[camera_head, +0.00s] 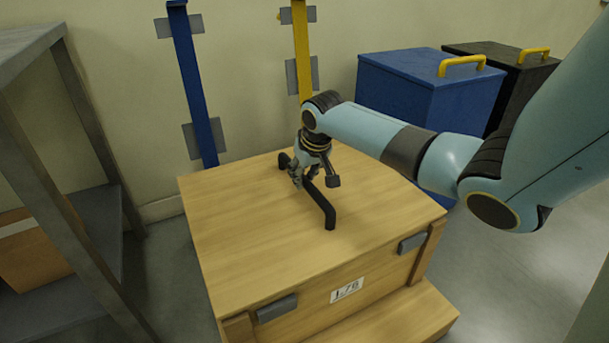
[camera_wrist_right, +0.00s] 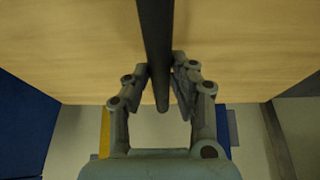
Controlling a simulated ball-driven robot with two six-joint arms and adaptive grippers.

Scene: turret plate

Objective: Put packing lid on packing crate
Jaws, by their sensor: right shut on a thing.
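The packing lid (camera_head: 240,225) is a flat light-wood top with a long black bar handle (camera_head: 323,205). It lies over the wooden packing crate (camera_head: 310,322), whose front shows a white label and grey metal latches. My right gripper (camera_head: 307,180) is shut on the handle near its far part, reaching down from above. In the right wrist view the fingers (camera_wrist_right: 162,85) stand on both sides of the black bar (camera_wrist_right: 156,40), with the wood of the lid (camera_wrist_right: 80,45) behind. Whether the lid rests fully on the crate I cannot tell. My left gripper is not in view.
A blue bin (camera_head: 400,90) and a black bin (camera_head: 525,75), both with yellow handles, stand at the back right. A grey shelf (camera_head: 85,110) with a cardboard box (camera_head: 30,255) is at the left. Blue and yellow posts (camera_head: 198,90) stand at the wall.

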